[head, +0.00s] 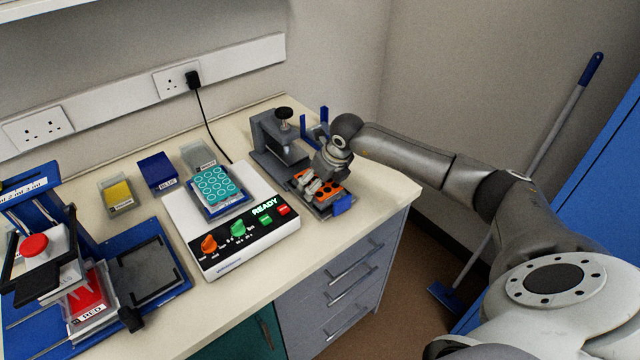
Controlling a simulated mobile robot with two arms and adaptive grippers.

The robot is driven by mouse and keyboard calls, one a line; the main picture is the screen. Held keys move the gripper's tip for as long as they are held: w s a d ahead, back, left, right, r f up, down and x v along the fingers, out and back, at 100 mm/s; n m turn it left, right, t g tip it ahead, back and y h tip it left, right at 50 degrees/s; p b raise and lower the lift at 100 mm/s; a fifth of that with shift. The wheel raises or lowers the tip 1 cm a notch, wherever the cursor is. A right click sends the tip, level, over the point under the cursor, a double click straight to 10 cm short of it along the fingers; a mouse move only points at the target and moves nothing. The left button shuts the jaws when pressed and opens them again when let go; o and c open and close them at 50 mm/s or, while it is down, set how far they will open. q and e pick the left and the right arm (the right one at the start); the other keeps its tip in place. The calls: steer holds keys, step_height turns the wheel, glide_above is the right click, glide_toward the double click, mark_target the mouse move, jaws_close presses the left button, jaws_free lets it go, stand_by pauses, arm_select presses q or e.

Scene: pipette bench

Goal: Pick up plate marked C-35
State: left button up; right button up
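No marking C-35 is legible in the head view, so I cannot tell which plate bears it. A teal plate with several round wells (214,185) sits on top of the white shaker-like device. An orange plate with dark round wells (328,184) sits on the grey stand at the right end of the bench. My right gripper (318,189) is low over the orange plate and partly hides it. Whether its fingers touch the plate, or are open or shut, is too small to tell. My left gripper is not in view.
The white device (183,210) has knobs and a lit READY sign. A blue-framed pipetting station (170,250) with a red tray (88,303) fills the left. A broom leans at right.

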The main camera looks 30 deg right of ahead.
steer(key=shift+w+r, duration=0.1)
steer(key=shift+r, duration=0.55)
steer(key=s+r+b, duration=0.1)
steer(key=r, duration=0.1)
steer(key=s+a+r+b, duration=0.1)
steer(key=r, duration=0.1)
steer(key=s+a+r+b, duration=0.1)
steer(key=s+r, duration=0.1)
steer(key=shift+r, duration=0.35)
steer(key=s+a+r+b, duration=0.3)
steer(key=s+a+r, duration=0.1)
steer(key=s, duration=0.4)
steer(key=shift+s+r, duration=0.4)
steer(key=shift+r, duration=0.05)
step_height(320, 180, up, 3)
steer(key=shift+p, duration=0.8)
